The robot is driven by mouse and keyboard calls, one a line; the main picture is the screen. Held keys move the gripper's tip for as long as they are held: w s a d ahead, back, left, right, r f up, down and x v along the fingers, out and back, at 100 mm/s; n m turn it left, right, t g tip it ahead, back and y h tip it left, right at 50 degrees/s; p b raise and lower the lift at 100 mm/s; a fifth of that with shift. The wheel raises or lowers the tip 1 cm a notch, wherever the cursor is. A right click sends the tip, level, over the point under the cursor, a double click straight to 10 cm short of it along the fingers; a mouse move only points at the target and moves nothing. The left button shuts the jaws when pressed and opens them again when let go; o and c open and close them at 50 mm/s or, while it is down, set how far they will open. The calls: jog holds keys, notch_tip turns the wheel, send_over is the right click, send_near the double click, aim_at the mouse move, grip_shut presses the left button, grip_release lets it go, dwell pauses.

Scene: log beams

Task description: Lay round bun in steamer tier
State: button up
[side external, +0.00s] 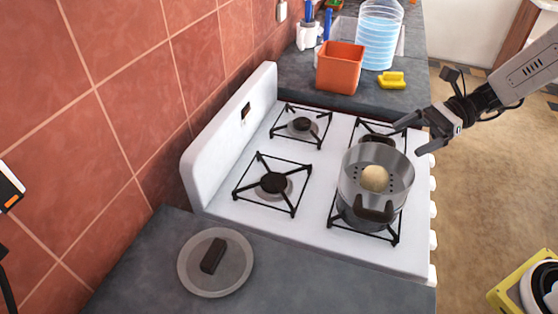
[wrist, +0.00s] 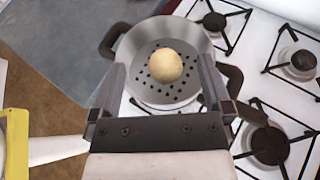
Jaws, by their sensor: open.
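The round bun (side external: 375,178) is pale and rests inside the steamer tier (side external: 348,172), a grey metal pot with a perforated floor and dark handles. In the wrist view the bun (wrist: 165,65) sits on the holes of the steamer floor (wrist: 160,97), a little toward the far side. My gripper (side external: 408,137) is open and empty, above and beside the steamer's back right rim. In the wrist view its two fingers (wrist: 162,90) are spread wide, with the bun seen between and beyond them. The bun is apart from both fingers.
The steamer stands on a front burner of the white stove (side external: 235,215). A round lid (side external: 232,272) with a dark handle lies on the near counter. An orange container (side external: 340,68), a yellow sponge (side external: 391,80) and a clear blue-tinted container (side external: 378,35) stand on the far counter. The other burners are bare.

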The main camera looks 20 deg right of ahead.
jog(key=shift+v, duration=2.75)
